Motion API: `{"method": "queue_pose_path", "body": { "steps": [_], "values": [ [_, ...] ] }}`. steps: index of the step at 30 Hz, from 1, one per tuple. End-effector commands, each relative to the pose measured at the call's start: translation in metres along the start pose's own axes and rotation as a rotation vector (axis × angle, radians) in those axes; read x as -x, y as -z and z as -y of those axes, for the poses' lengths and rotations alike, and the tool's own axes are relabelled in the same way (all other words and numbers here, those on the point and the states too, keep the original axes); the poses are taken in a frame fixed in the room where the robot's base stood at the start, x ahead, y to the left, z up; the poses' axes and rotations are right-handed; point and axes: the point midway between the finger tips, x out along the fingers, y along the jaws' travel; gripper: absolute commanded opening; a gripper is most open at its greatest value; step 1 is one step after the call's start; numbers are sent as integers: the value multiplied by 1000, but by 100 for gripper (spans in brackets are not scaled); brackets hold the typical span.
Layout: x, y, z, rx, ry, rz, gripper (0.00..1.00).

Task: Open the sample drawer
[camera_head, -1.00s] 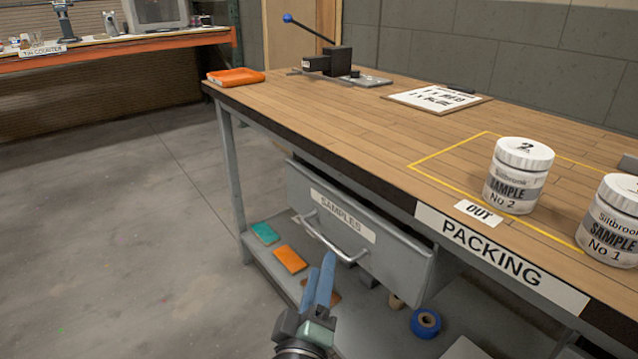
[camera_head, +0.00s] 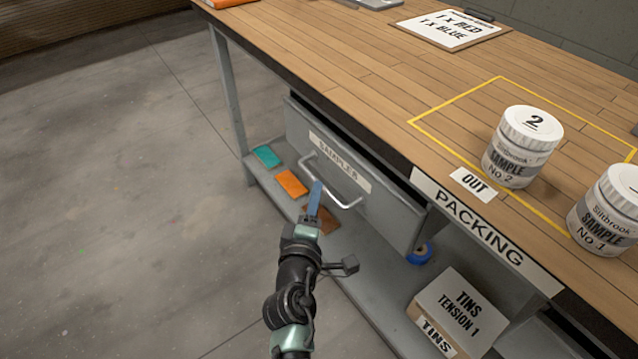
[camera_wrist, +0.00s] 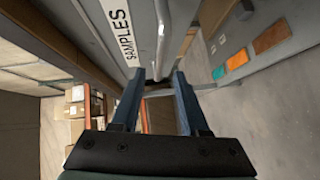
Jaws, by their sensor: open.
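The sample drawer (camera_head: 350,180) is grey with a "SAMPLES" label and hangs under the packing bench. It stands partly out, with a dark gap along its top edge. Its metal bar handle (camera_head: 333,187) crosses the front below the label. My gripper (camera_head: 316,192) is at the handle, near its middle in the head view. In the wrist view the handle (camera_wrist: 161,35) runs down toward the space between the two blue fingers of my gripper (camera_wrist: 160,84). The fingers are apart. Whether they touch the bar cannot be seen.
On the bench top (camera_head: 330,70) stand two sample tins (camera_head: 522,147) (camera_head: 608,210) and a clipboard (camera_head: 455,28). The lower shelf holds a teal card (camera_head: 266,156), orange card (camera_head: 291,183), blue tape roll (camera_head: 420,254) and tins box (camera_head: 455,310). The floor at left is clear.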

Motion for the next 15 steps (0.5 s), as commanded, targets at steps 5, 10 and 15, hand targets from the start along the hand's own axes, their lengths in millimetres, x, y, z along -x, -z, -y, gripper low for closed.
{"method": "queue_pose_path", "body": {
  "steps": [5, 10, 15],
  "values": [
    [-31, -1, 0, -1, -3, 1, 44],
    [-48, -1, 0, -1, -2, 1, 44],
    [-55, -1, 0, -1, -1, 1, 44]
  ]
}}
